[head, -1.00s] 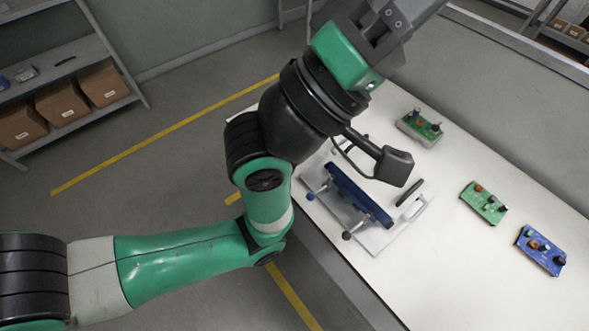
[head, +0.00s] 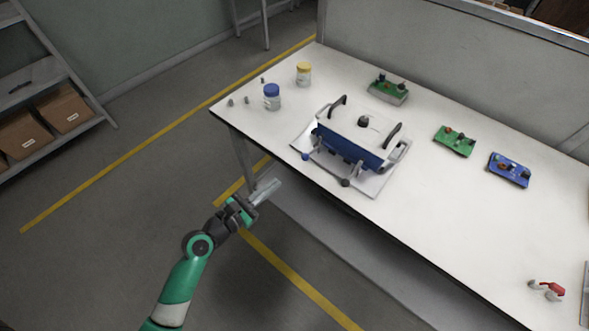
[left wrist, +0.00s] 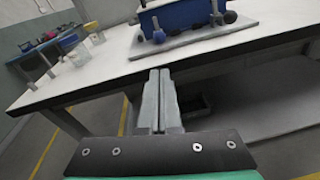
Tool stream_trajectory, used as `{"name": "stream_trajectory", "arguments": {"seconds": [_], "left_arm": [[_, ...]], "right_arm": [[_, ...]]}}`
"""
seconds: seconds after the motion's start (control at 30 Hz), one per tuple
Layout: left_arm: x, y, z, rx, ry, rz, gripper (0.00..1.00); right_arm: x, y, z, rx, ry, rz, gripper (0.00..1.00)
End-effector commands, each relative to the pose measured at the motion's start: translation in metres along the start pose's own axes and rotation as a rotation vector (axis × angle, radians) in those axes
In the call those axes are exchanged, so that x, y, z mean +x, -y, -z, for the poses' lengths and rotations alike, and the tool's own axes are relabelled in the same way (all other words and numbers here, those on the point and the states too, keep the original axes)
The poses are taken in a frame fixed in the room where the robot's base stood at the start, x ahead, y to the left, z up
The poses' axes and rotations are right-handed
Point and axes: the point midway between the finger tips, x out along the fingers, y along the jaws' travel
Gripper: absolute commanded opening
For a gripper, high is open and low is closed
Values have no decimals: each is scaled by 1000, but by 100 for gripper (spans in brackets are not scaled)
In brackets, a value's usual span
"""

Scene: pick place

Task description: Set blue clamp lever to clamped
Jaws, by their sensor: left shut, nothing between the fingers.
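The clamp fixture (head: 352,165) stands near the table's front edge, with a blue body and a white top with two dark handles. A blue-tipped lever (head: 305,156) sticks out at its front left, and a dark-tipped lever (head: 345,182) at its front right. The blue tip (left wrist: 158,37) also shows in the left wrist view, beyond and above my fingertips. I cannot tell the lever's exact setting. My left gripper (head: 268,190) is shut and empty, in front of the table edge and apart from the lever. My right gripper is out of view.
A blue-lidded jar (head: 272,97) and a yellow-lidded jar (head: 303,74) stand at the back left of the table. Green and blue circuit boards (head: 509,170) lie to the right. A small red-and-grey object (head: 547,289) lies at far right.

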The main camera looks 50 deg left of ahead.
Motion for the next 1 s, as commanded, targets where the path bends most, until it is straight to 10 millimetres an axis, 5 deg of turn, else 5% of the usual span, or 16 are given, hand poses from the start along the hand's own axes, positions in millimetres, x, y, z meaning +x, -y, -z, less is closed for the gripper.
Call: {"name": "stream_trajectory", "arguments": {"seconds": [0.37,0.8,1.0], "left_arm": [[10,0,-1,4,3,2,0],[87,1,1,5,4,2,0],[100,1,-1,4,2,1,0]], "right_arm": [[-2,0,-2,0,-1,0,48],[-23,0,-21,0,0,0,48],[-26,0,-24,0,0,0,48]]}}
